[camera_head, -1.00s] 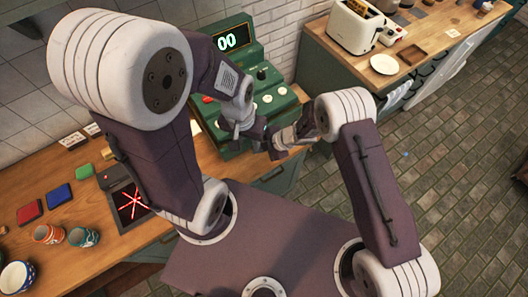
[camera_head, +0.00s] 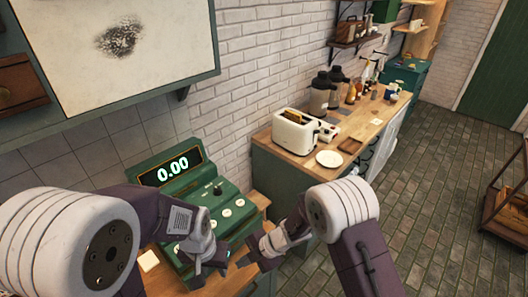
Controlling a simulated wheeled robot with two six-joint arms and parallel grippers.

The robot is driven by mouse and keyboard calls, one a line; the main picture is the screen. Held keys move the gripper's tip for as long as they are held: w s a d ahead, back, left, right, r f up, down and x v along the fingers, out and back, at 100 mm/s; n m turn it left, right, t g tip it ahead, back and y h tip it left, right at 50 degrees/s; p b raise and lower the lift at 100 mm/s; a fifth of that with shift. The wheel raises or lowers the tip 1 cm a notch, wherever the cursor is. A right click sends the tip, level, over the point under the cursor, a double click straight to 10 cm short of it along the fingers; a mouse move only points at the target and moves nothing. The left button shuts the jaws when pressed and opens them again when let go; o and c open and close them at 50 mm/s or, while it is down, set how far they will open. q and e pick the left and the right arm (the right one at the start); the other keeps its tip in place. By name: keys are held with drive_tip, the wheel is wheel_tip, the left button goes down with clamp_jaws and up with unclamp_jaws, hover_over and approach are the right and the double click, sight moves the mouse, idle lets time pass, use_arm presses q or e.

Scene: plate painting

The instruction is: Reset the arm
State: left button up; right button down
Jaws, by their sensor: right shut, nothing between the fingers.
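My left gripper (camera_head: 207,264) hangs in front of the green machine at the lower middle of the head view. Its fingers are small and dark here, so I cannot tell if they are open or shut. My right gripper (camera_head: 250,256) is just to the right of it, pointing left, shut and empty. A narrow gap shows between the two grippers. The green machine (camera_head: 234,191) has a lit display reading 0.00, with a dark knob and several pale buttons below it. Its lower left part is hidden behind my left arm.
A white toaster (camera_head: 293,134) with bread and a white plate (camera_head: 329,159) stand on the wooden counter behind. Dark flasks and several bottles stand farther along it. A framed board (camera_head: 165,70) hangs at upper left. Open brick floor (camera_head: 445,170) lies to the right.

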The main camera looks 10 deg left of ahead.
drive_tip(key=w+d+r+m+t+b, duration=0.3)
drive_tip(key=w+d+b, duration=0.1)
drive_tip(key=w+d, duration=0.15)
drive_tip(key=w+d+r+m+t+b, duration=0.3)
drive_tip(key=w+d, duration=0.2)
drive_tip(key=w, duration=0.1)
drive_tip(key=d+m+t+h+b, duration=0.4)
drive_tip(key=d+m, duration=0.5)
drive_tip(key=d, duration=0.6)
drive_tip(key=s+d+f+m+g+h, duration=0.1)
drive_tip(key=s+d+f+m+g, duration=0.1)
drive_tip(key=s+m, duration=0.4)
drive_tip(key=s+d+f+m+g+h, duration=0.2)
drive_tip(key=s+f+m+g, duration=0.2)
drive_tip(key=s, duration=0.9)
drive_tip(key=m+g, duration=0.2)
drive_tip(key=shift+s+d+m+g, duration=0.2)
drive_tip(key=shift+s+m+g, duration=0.1)
drive_tip(key=shift+m, duration=0.1)
drive_tip(key=shift+f, duration=0.1)
